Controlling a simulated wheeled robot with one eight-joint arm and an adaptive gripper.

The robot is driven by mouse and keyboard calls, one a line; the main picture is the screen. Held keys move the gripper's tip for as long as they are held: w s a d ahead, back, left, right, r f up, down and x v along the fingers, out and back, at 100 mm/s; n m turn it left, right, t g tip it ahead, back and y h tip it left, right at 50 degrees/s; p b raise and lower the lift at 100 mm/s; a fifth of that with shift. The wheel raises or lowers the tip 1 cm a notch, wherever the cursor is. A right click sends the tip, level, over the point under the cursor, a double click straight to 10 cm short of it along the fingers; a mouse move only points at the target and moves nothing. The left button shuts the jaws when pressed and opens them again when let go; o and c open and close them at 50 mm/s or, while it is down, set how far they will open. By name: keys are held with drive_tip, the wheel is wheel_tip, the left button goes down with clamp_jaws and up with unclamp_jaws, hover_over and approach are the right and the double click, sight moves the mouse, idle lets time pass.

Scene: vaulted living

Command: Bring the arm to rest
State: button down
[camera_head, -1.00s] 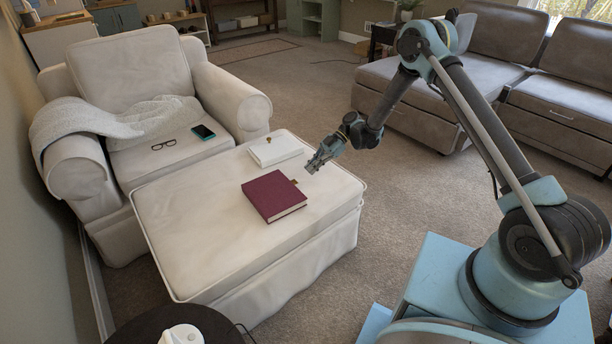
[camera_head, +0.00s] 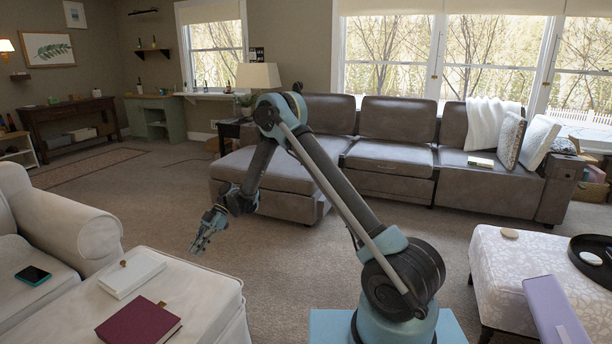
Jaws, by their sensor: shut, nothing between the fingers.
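My gripper (camera_head: 203,240) is shut and empty. It hangs at the end of my bent arm, pointing down and to the left, in front of the brown sofa in the picture. A dark red book (camera_head: 138,322) and a white book (camera_head: 132,273) lie on the ottoman.
A cream armchair (camera_head: 88,232) with a phone (camera_head: 33,275) on its seat stands at the left. A brown leather sofa (camera_head: 395,157) spans the back. A patterned ottoman (camera_head: 492,262) with a dark tray and a purple object (camera_head: 556,312) is at the right. Carpet (camera_head: 290,265) lies open between.

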drive_tip(key=w+d+r+m+t, duration=0.45)
drive_tip(key=d+r+m, duration=0.25)
drive_tip(key=d+r, duration=0.8)
drive_tip(key=s+d+r+m+t, duration=0.1)
drive_tip(key=d+r+m, duration=0.3)
drive_tip(key=d, duration=0.5)
drive_tip(key=s+d+r+m+t, duration=0.1)
drive_tip(key=d+r+m+t, duration=0.15)
drive_tip(key=d+r, duration=0.4)
drive_tip(key=s+d+m+t+h, duration=0.1)
drive_tip(key=s+d+m, duration=0.45)
drive_tip(key=d, duration=0.65)
drive_tip(key=s+d+f+m+t+h, duration=0.1)
drive_tip(key=s+d+f+m, duration=0.3)
drive_tip(key=s+d, duration=0.4)
drive_tip(key=s+d+f+m+t+h, duration=0.2)
drive_tip(key=s+d+f+m+h, duration=0.1)
drive_tip(key=s+d, duration=0.6)
drive_tip(key=d+f+m, duration=0.1)
drive_tip(key=d+m, duration=0.1)
drive_tip(key=shift+f+m, duration=0.3)
drive_tip(key=shift+f, duration=0.05)
drive_tip(key=shift+d, duration=0.1)
